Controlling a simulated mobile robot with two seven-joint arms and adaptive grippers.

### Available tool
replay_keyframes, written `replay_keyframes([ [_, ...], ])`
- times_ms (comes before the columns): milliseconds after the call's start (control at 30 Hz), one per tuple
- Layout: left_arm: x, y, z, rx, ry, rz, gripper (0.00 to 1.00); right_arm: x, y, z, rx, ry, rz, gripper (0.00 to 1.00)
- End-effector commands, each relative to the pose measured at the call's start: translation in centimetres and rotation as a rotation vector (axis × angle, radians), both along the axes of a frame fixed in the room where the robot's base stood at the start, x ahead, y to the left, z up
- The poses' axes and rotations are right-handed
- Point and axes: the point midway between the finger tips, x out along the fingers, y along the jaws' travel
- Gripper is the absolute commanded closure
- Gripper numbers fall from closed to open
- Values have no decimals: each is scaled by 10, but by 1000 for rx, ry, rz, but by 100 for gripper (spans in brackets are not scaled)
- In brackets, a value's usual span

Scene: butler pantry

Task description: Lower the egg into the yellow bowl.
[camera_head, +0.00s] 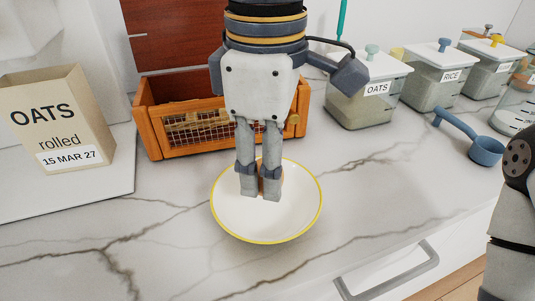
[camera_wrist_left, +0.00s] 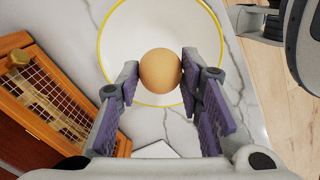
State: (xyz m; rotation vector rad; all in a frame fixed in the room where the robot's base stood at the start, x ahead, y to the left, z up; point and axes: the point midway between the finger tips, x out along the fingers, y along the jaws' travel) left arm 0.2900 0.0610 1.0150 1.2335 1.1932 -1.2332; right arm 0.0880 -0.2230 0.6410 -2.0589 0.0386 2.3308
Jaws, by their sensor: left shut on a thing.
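The bowl (camera_head: 293,217) is white inside with a yellow rim and stands on the marble counter. It also shows in the left wrist view (camera_wrist_left: 130,38). My left gripper (camera_head: 259,192) points down over the bowl, its fingertips in front of the bowl's inside. It is shut on a brown egg (camera_wrist_left: 160,70), which sits between the two fingertips in the left wrist view. In the head view the fingers hide most of the egg. I cannot tell how far the egg is above the bowl's bottom. My right gripper is not in view.
An orange wooden crate (camera_head: 150,131) with a mesh front stands close behind the bowl. An oats bag (camera_head: 60,115) is at left. Lidded jars (camera_head: 368,98) and a blue scoop (camera_head: 486,150) are at right. The counter left of the bowl is clear.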

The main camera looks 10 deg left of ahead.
Motion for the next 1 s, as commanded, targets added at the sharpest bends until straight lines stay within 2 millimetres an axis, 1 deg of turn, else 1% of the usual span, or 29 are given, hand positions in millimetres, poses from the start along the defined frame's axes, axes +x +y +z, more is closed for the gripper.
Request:
replay_keyframes([
  [400,0,0,-1,0,0,0,76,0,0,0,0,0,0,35],
  [433,0,0,-1,0,0,0,64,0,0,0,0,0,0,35],
  [467,0,0,-1,0,0,0,57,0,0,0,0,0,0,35],
  [500,0,0,-1,0,0,0,48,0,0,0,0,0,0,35],
  [533,0,0,-1,0,0,0,43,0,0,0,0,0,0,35],
  [800,0,0,-1,0,0,0,43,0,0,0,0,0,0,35],
  [867,0,0,2,-2,-1,0,43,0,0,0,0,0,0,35],
  [967,1,-1,19,-4,-4,1,43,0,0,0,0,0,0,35],
  [1000,1,-1,30,-5,-5,0,43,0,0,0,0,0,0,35],
])
